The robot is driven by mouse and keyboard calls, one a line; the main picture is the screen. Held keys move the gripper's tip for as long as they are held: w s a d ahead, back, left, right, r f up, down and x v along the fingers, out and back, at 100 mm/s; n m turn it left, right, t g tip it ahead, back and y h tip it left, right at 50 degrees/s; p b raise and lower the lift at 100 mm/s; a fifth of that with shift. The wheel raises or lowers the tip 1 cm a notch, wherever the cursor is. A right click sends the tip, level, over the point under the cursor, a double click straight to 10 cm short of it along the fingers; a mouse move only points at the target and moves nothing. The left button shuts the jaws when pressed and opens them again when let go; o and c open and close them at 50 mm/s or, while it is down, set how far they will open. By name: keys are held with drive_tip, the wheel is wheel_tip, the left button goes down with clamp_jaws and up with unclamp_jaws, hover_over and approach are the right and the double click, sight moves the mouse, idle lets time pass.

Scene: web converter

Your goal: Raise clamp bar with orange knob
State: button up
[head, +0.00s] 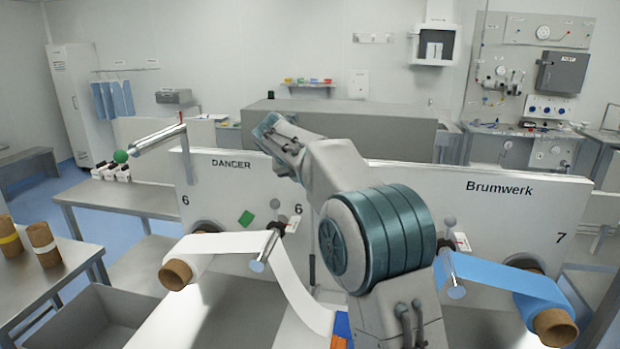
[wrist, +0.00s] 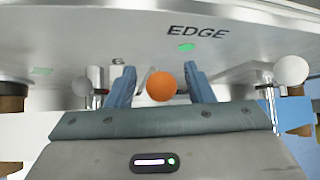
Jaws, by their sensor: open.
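The orange knob (wrist: 161,86) shows in the wrist view between the two blue fingers of my gripper (wrist: 158,84). The fingers are open, one on each side of the knob, with a gap to it on both sides. I cannot tell how far the knob lies in depth from the fingertips. The clamp bar itself is hidden behind the knob and my gripper. In the head view my own arm covers the knob, the bar and my gripper.
The machine panel (head: 520,207) carries a white web roll (head: 226,243) at left and a blue web roll (head: 500,280) at right. A green-knobbed bar (head: 158,139) sticks out at upper left.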

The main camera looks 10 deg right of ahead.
drive_tip(key=b+v, duration=0.1)
drive_tip(key=v, duration=1.1)
drive_tip(key=shift+s+r, duration=0.15)
drive_tip(key=shift+r, duration=0.05)
drive_tip(key=shift+s, duration=0.1)
drive_tip(key=s+d+f+m+g+y+b, duration=0.1)
drive_tip(key=s+d+f+m+b, duration=0.1)
drive_tip(key=s+d+f+m, duration=0.55)
drive_tip(key=s+d+f+m+g+y+b, duration=0.15)
drive_tip(key=s+f+m, duration=0.35)
drive_tip(key=s+m, duration=0.55)
drive_tip(key=s+d+f+m+g+y+b, duration=0.1)
drive_tip(key=s+d+f+m+y, duration=0.1)
drive_tip(key=s+f+m, duration=1.3)
drive_tip(key=s, duration=0.3)
drive_tip(key=shift+d+m+y, duration=0.35)
drive_tip(key=shift+d+m, duration=0.05)
